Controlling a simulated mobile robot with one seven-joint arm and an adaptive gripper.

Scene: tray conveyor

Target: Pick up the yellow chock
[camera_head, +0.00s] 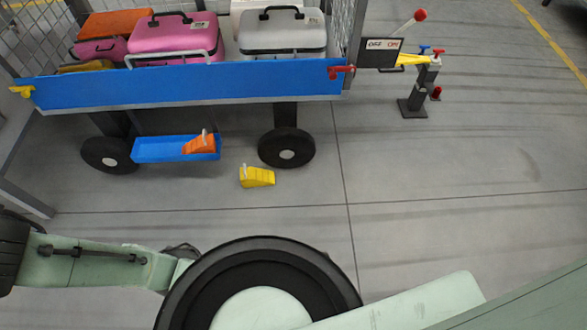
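The yellow chock (259,177) lies on the grey floor near the middle of the picture, in front of the cart's right wheel and apart from it. It is wedge-shaped, with a pale handle standing up at its left end. My green arm crosses the lower part of the picture, nearer than the chock. My gripper is not in view, so I cannot see whether it is open or shut.
A cart with a blue side panel (190,88) carries suitcases and stands on black wheels (287,148). A blue tray (158,150) beneath it holds an orange chock (200,143). A post with a lever (414,95) stands at right. The floor right of the chock is clear.

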